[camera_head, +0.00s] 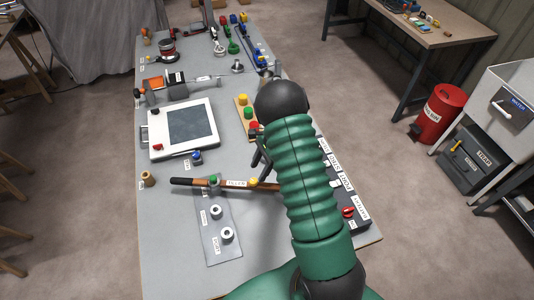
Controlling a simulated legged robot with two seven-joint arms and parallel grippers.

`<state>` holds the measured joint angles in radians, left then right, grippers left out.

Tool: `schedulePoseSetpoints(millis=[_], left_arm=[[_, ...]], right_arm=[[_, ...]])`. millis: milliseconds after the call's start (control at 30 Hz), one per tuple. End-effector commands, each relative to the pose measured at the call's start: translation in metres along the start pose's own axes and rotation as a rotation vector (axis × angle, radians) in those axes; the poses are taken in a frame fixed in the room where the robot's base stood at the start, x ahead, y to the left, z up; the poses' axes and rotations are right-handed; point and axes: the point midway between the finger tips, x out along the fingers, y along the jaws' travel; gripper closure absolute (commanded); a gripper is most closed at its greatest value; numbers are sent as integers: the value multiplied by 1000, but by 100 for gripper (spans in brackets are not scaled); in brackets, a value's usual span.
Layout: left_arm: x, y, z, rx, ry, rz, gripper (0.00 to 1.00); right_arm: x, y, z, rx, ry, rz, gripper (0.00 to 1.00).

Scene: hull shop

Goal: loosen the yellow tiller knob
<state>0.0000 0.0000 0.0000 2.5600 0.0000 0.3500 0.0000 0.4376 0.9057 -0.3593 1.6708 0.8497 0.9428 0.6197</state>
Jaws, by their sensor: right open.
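The tiller (193,183) is a brown wooden bar with a "TILLER" label, lying across the grey bench. A small yellow knob (253,182) sits on it just right of the label. A green knob (213,181) sits on it left of the label. My right arm comes in from the bottom right and hides the tiller's right part. My right gripper (259,150) is open, its dark fingers partly hidden by the arm. It appears above and a little beyond the yellow knob, apart from it. My left gripper is not in view.
A grey plate (210,245) with white rings lies in front of the tiller. A white-framed panel (183,129) lies to the left. A board with coloured buttons (247,113) stands behind my gripper. A dark labelled strip (356,207) lies to the right. The bench's front left is clear.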

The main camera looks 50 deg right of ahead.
Motion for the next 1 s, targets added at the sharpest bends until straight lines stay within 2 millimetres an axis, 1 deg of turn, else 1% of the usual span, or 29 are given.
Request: schedulePoseSetpoints(millis=[33, 200, 300, 433, 567, 833, 933, 1000], left_arm=[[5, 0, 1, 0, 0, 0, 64], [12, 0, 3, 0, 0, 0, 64], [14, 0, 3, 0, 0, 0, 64], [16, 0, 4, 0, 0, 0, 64], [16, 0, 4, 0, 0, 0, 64], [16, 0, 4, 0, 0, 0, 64], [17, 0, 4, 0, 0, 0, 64], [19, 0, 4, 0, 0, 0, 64]], right_arm=[[-14, -2, -2, 1, 2, -7, 51], [-64, -2, -3, 1, 2, -4, 51], [-89, -2, -3, 1, 1, -2, 51], [-109, -2, -3, 1, 0, 1, 51], [-117, -2, -3, 2, 1, 3, 51], [-117, -1, -1, -7, 2, 5, 50], [-109, 6, 14, -92, 24, 17, 50], [-100, 14, 31, -199, 53, 31, 50]])
